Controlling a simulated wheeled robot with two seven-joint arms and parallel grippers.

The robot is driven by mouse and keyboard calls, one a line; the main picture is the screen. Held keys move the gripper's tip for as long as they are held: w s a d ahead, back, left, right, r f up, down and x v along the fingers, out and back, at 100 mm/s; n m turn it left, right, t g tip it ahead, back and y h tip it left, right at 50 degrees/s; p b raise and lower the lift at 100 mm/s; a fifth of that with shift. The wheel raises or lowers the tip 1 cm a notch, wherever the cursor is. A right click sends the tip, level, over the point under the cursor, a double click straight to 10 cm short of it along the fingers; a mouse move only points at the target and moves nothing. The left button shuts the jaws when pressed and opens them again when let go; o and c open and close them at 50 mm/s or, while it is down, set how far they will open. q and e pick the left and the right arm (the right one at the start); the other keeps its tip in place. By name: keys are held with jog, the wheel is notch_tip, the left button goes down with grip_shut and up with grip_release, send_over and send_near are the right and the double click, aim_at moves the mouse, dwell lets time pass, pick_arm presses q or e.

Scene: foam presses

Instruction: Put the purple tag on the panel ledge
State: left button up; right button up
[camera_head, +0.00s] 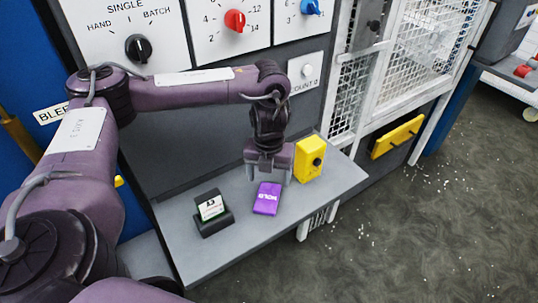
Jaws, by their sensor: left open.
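The purple tag (267,198) lies flat on the grey panel ledge (215,258), with white lettering facing up. My left gripper (268,177) is just above and behind the tag, pointing down, with its fingers apart. Nothing shows between the fingers. I cannot tell whether a fingertip touches the tag. My right gripper is not in the picture.
A dark holder with a white and green card (211,207) stands left of the tag. A yellow box with a black knob (309,158) stands to the right. The panel with knobs (232,25) rises behind. The front left of the ledge is clear.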

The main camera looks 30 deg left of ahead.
aim_at(269, 191)
pick_arm(q)
notch_tip(269, 191, up, 7)
jog(key=p, duration=0.1)
dwell(0.7)
